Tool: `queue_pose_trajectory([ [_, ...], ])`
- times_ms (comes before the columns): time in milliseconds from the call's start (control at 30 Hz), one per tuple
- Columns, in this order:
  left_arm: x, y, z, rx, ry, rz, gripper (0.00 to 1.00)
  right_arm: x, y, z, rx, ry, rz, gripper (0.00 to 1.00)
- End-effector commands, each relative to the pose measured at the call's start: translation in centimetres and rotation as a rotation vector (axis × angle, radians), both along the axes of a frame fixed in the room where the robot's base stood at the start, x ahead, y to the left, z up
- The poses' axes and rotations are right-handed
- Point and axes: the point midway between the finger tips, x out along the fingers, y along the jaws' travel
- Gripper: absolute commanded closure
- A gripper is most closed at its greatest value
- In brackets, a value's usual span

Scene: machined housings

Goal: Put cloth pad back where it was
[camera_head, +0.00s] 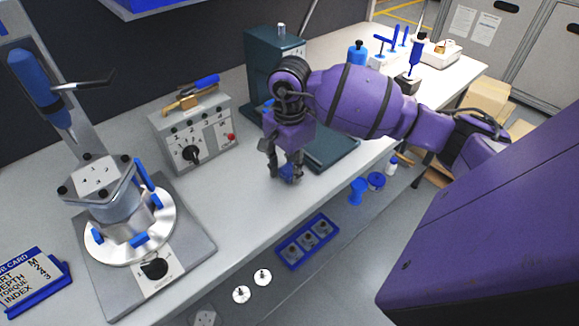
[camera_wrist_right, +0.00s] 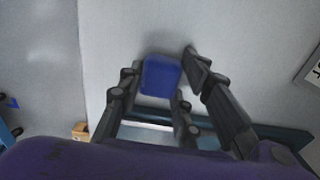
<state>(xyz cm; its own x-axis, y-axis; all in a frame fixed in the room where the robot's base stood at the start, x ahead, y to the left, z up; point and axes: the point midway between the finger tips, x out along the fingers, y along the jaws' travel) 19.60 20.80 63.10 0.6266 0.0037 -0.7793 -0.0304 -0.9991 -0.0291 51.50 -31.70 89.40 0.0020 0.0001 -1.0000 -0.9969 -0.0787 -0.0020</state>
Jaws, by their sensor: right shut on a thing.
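The cloth pad (camera_wrist_right: 160,76) is a small blue rounded square between the fingers of my right gripper (camera_wrist_right: 160,66) in the right wrist view. In the head view my right gripper (camera_head: 286,174) points down at the grey bench, shut on the pad, which shows as a bit of blue (camera_head: 291,172) between the fingertips. The fingers hide part of the pad there. I cannot tell whether the pad touches the bench top. My left gripper is not in view.
A dial box (camera_head: 193,135) stands left of the gripper, a dark green stand (camera_head: 272,62) behind it. A clamp fixture (camera_head: 125,205) fills the left, with a job card (camera_head: 30,285) beside it. A blue tray (camera_head: 307,241) lies in front. Bench between is clear.

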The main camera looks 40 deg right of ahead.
Motion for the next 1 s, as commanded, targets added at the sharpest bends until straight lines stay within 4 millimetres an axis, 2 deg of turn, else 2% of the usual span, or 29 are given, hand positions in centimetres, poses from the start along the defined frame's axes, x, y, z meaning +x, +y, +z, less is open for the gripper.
queue_pose_trajectory([
  [200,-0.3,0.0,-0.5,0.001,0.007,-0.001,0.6,0.0,0.0,-0.5,-0.001,0.002,0.0,0.93],
  [233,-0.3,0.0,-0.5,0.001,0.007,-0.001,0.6,0.0,0.0,-0.5,0.0,0.002,-0.001,0.67],
  [367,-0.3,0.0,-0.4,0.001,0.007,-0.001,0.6,0.0,0.0,-0.4,0.0,0.001,-0.001,0.5],
  [733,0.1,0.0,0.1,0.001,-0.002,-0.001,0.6,0.0,0.0,0.1,0.001,-0.001,-0.001,0.49],
  [867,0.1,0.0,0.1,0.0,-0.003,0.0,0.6,0.1,-0.1,1.7,-0.002,-0.003,-0.001,0.49],
  [1000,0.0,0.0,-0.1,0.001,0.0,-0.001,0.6,0.1,-0.1,4.6,-0.002,-0.004,0.0,0.49],
])
